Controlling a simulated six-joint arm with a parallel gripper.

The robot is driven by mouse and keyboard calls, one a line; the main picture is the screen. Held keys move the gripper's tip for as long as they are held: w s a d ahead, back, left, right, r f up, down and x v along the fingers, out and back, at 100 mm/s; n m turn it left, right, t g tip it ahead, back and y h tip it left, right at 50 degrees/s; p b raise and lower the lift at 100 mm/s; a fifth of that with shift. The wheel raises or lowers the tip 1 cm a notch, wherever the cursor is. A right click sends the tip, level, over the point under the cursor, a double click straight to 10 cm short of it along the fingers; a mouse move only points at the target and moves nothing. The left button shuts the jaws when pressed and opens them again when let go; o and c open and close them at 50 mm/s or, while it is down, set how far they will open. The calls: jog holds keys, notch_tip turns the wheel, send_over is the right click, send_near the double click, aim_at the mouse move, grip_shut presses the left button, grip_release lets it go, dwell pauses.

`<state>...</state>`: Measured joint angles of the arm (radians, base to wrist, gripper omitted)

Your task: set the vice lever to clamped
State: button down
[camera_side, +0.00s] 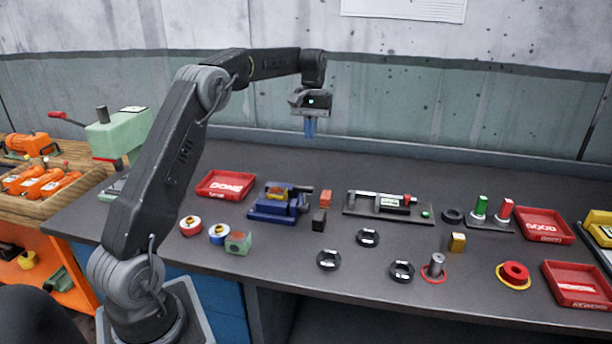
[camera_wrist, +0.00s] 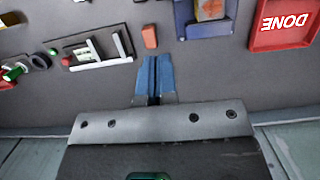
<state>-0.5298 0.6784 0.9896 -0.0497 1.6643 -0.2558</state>
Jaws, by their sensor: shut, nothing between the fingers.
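The blue vice (camera_side: 268,211) stands on the bench right of the red DONE tray, with an orange and yellow piece on top. I cannot clearly make out its lever or the lever's setting. Part of the vice shows at the top edge of the wrist view (camera_wrist: 205,29). My gripper (camera_side: 310,134) hangs high above the back of the bench, fingers down, behind and above the vice and touching nothing. In the wrist view its blue fingers (camera_wrist: 154,62) are together and empty.
The DONE tray (camera_side: 225,176) is left of the vice. An orange block (camera_side: 326,198) and a dark block (camera_side: 319,220) stand close on its right. A grey fixture (camera_side: 372,211) lies farther right. Several black rings lie in front. The bench's back strip is clear.

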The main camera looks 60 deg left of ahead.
send_near(305, 193)
notch_tip(305, 193, down, 4)
jog(key=w+a, duration=0.2)
jog(key=a, duration=0.1)
jog(key=shift+s+d+f, duration=0.45)
jog(key=shift+s+d, duration=0.05)
jog(key=shift+d, duration=0.2)
jog(key=shift+s+d+f, duration=0.4)
jog(key=shift+s+d, duration=0.15)
jog(key=shift+d, duration=0.15)
jog(key=shift+s+d, duration=0.1)
jog(key=shift+s+d+t+y, duration=0.15)
jog(key=shift+t+y, duration=0.15)
